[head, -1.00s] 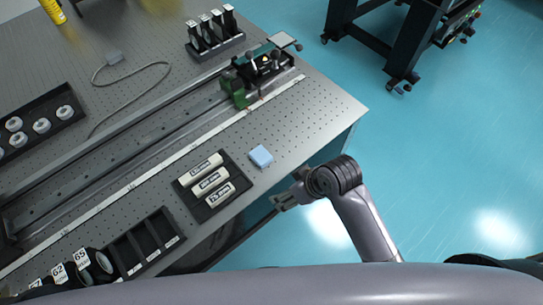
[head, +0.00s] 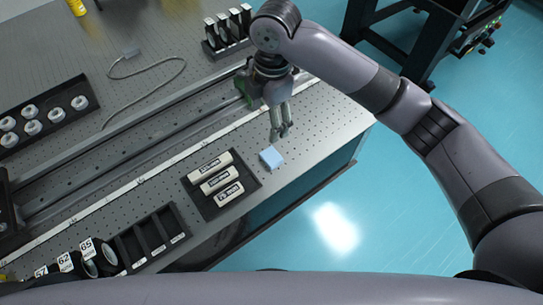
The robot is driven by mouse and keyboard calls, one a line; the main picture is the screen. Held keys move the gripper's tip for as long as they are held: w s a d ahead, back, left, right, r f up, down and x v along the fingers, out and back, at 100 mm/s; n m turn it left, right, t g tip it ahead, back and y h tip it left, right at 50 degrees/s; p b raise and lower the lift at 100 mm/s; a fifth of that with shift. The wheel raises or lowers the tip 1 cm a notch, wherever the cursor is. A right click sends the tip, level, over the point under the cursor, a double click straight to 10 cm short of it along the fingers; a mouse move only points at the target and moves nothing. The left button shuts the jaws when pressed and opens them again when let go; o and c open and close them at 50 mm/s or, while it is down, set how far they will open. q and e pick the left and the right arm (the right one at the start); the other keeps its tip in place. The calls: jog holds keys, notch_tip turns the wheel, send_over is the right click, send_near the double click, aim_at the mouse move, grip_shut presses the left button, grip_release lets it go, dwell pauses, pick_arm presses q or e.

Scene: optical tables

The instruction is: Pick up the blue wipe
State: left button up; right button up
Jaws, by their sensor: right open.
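The blue wipe (head: 271,157) is a small light-blue folded square lying flat on the optical table (head: 318,124) near its right edge. My right gripper (head: 280,136) is above the table with its fingers pointing down, just beyond the wipe in the head view. It is open and empty, and appears apart from the wipe. My left gripper is not in view.
A long rail (head: 110,150) crosses the table, with a green mount (head: 243,88) partly hidden behind my right arm.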

jog(key=d+r, duration=0.1)
jog(key=r, duration=0.1)
jog(key=p, duration=0.2)
send_over(272, 155)
jog(key=shift+n+h, duration=0.4)
jog(key=f, duration=1.2)
jog(key=shift+w, duration=0.4)
jog(key=shift+s+d+f, duration=0.1)
jog(key=shift+s+f, duration=0.1)
jog(key=shift+f, duration=0.45)
jog(key=f, duration=0.1)
jog(key=f+p, duration=0.1)
jog(key=f, duration=0.1)
jog(key=shift+s+f, duration=0.25)
jog(key=shift+s, duration=0.05)
jog(key=shift+f, duration=0.4)
jog(key=c, duration=0.9)
jog(key=shift+r, duration=0.1)
notch_tip(272, 155, up, 20)
jog(key=shift+b, duration=0.95)
